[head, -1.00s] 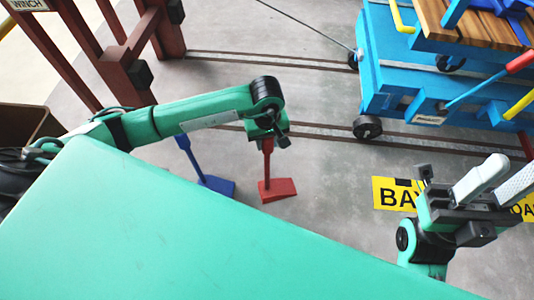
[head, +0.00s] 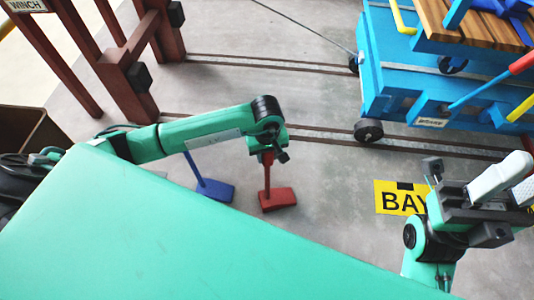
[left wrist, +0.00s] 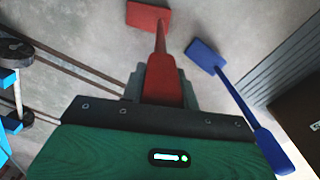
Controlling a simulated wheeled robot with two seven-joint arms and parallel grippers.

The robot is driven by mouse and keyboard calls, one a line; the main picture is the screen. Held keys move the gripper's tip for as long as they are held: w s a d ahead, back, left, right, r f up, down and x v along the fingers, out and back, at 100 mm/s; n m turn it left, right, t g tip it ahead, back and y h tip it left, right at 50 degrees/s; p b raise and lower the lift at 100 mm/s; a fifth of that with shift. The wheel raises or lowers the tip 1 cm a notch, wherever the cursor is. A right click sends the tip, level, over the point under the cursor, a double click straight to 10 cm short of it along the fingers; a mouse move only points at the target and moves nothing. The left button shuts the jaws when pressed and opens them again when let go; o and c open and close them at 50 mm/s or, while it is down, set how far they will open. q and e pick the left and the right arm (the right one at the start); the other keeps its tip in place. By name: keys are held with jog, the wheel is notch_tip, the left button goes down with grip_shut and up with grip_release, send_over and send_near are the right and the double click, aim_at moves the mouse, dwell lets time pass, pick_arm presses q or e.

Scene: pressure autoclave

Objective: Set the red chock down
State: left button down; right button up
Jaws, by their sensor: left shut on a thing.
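The red chock (head: 278,199) is a flat red block on an upright handle, near the middle of the head view. My left gripper (head: 267,154) is shut on the top of its handle. In the left wrist view, the red handle (left wrist: 162,78) runs from the jaws to the block (left wrist: 148,18). The block is at or close to the floor; I cannot tell whether it touches. My right gripper (head: 511,184) is at the right side of the head view, its fingers apart and nothing seen between them.
A blue chock (head: 215,190) with a long handle stands left of the red one. A blue cart (head: 400,95) stands on floor rails (head: 330,135) at upper right. A yellow bay sign (head: 398,197) lies on the floor. A brown winch frame (head: 128,80) stands at upper left.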

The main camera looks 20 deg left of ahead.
pick_arm(q)
jog(key=c, duration=1)
grip_release()
jog(key=shift+c, duration=0.2)
